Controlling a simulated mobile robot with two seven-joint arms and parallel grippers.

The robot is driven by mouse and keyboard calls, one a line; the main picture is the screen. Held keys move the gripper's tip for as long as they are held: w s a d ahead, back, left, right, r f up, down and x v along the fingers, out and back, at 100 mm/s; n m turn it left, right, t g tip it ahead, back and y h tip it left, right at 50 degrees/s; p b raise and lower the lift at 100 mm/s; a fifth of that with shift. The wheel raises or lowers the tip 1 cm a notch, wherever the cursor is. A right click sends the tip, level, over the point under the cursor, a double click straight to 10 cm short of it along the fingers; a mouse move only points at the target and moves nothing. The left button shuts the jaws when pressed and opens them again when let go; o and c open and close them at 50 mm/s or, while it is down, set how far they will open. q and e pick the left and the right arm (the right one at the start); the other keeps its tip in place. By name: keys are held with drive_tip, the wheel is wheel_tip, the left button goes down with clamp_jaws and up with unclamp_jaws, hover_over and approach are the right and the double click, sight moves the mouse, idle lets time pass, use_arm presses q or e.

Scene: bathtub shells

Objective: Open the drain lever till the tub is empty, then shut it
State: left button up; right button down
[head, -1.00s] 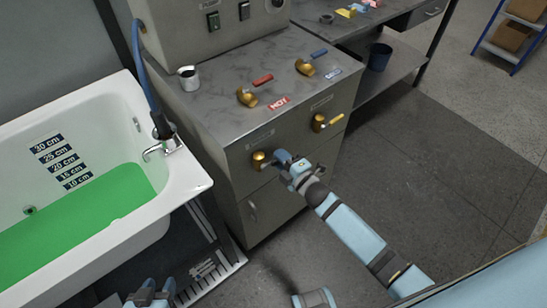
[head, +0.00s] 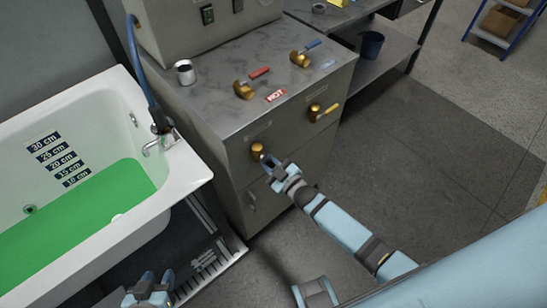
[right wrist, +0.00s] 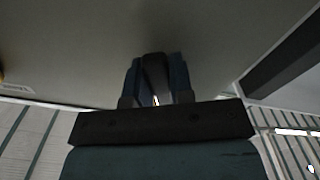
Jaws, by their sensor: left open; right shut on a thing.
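The white tub (head: 188,178) on the left holds green liquid (head: 85,215); its surface lies just below the 10 cm mark (head: 76,178). A brass valve (head: 257,149) sits low on the cabinet front. My right gripper (head: 269,164) is just below and right of it, shut on what appears to be its lever, mostly hidden by the fingers. In the right wrist view the fingers close on a dark bar (right wrist: 154,75). My left gripper (head: 155,279) is open and empty at the bottom, below the tub's near corner.
Red-lever (head: 250,84) and blue-lever (head: 304,54) valves and a metal cup (head: 185,73) stand on the cabinet top (head: 222,108). Open floor (head: 420,140) lies to the right.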

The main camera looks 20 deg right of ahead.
drive_tip(key=m, duration=0.1)
drive_tip(key=a+m, duration=0.1)
drive_tip(key=m, duration=0.1)
drive_tip(key=s+a+m+p, duration=0.1)
drive_tip(key=m, duration=0.1)
drive_tip(key=shift+a+f, duration=0.25)
drive_tip(key=shift+f, duration=0.1)
idle(0.4)
drive_tip(key=c, duration=1)
unclamp_jaws()
drive_tip(key=v, duration=1.3)
drive_tip(key=shift+s, duration=0.4)
drive_tip(key=shift+r, duration=0.1)
